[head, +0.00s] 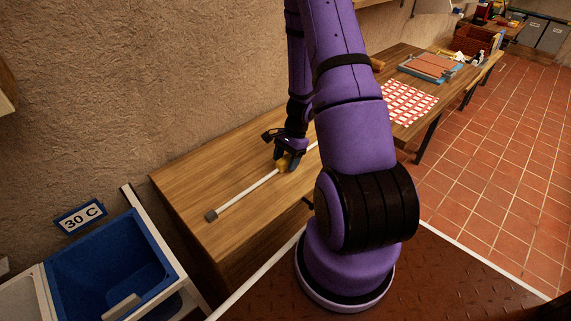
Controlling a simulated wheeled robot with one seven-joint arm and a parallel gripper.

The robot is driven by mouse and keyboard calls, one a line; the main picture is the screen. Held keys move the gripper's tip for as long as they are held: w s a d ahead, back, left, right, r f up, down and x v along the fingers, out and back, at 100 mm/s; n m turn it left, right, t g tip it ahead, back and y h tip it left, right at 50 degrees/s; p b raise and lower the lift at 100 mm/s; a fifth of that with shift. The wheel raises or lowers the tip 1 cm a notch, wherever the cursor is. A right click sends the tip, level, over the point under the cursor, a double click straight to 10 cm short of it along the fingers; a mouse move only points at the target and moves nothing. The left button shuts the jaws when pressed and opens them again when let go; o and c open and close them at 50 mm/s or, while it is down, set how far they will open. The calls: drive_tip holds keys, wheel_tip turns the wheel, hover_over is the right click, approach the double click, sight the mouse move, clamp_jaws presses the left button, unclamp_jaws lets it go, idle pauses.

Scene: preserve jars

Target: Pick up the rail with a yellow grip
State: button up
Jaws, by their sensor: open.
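The rail (247,192) is a thin white rod lying across the wooden table (190,180), with a dark grey end cap at its lower left end. Its yellow grip (283,164) sits along the rod, directly at my gripper. My gripper (284,162) is dark and points down over the yellow grip, its jaws open. The fingers partly cover the grip, and I cannot tell whether they touch it. The rail's right part passes behind my purple arm.
A blue bin (110,262) below a "30 C" sign stands left of the table. A red-and-white checked cloth (408,101) and a tray with an orange-brown top (430,66) lie farther back. The rough wall runs close behind the table. The tiled floor at right is clear.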

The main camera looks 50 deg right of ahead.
sight(286, 160)
drive_tip(key=shift+a+f, duration=0.1)
drive_tip(key=shift+f, duration=0.1)
clamp_jaws()
drive_tip(key=shift+r, duration=0.2)
drive_tip(key=shift+r, duration=0.9)
drive_tip(key=shift+s+d+r, duration=0.15)
drive_tip(key=shift+r, duration=0.25)
drive_tip(key=shift+s+d+r, duration=0.15)
drive_tip(key=shift+r, duration=0.25)
drive_tip(key=s+d, duration=0.3)
drive_tip(key=s, duration=0.1)
drive_tip(key=s+d+r, duration=0.1)
drive_tip(key=s+d, duration=0.6)
drive_tip(key=shift+s+r, duration=0.15)
drive_tip(key=shift+s, duration=0.15)
